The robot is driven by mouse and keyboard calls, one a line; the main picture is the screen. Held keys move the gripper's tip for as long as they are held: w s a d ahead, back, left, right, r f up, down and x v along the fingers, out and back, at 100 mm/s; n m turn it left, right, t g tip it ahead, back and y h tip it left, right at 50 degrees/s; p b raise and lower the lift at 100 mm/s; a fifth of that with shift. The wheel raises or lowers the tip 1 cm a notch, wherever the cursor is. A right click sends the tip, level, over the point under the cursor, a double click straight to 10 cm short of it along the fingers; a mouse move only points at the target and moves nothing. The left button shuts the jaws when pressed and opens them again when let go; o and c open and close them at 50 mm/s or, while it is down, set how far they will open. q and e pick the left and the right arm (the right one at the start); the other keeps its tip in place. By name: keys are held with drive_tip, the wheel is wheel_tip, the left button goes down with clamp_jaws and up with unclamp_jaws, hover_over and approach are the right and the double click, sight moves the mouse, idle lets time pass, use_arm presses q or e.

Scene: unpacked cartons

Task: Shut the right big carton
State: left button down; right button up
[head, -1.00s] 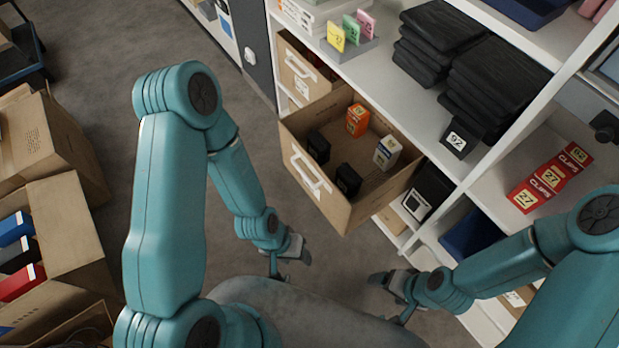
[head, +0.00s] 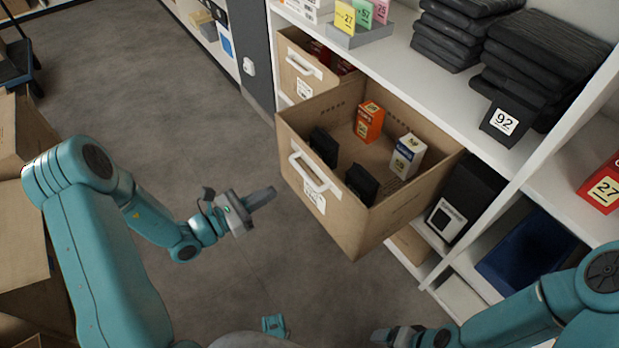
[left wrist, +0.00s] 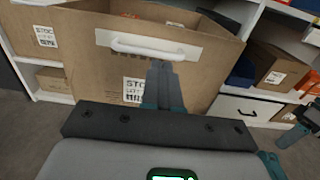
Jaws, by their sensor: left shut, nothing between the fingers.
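The big brown carton (head: 345,220) on the right stands pulled out of the shelf like a drawer, its top open. Its front has a white handle (head: 308,175) and a label. Inside are an orange box (head: 369,121), a white box (head: 407,155) and two black items. My left gripper (head: 262,197) is shut and empty, left of the carton's front and apart from it in the head view. In the left wrist view its fingers (left wrist: 162,75) point at the carton front (left wrist: 85,70), just below the handle (left wrist: 157,46). My right gripper (head: 385,336) is low at the bottom edge, partly cut off.
A second carton (head: 300,75) sits in the shelf to the left. The shelf (head: 440,90) holds dark folded stacks (head: 540,55) above; a black box (head: 462,205) and blue bin (head: 525,255) are lower right. Brown cartons (head: 25,240) stand at far left. Grey floor (head: 150,100) is clear between.

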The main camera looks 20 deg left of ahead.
sight(320, 167)
use_arm(q)
drive_tip(key=b+x, duration=0.3)
drive_tip(key=x, duration=0.9)
drive_tip(key=shift+w+d, duration=0.25)
drive_tip(key=shift+d, duration=0.05)
use_arm(e)
drive_tip(key=f, duration=0.2)
drive_tip(key=shift+w+d+f, duration=0.2)
drive_tip(key=shift+w+f, duration=0.05)
drive_tip(key=shift+f, duration=0.15)
use_arm(q)
drive_tip(key=shift+w+d, duration=0.1)
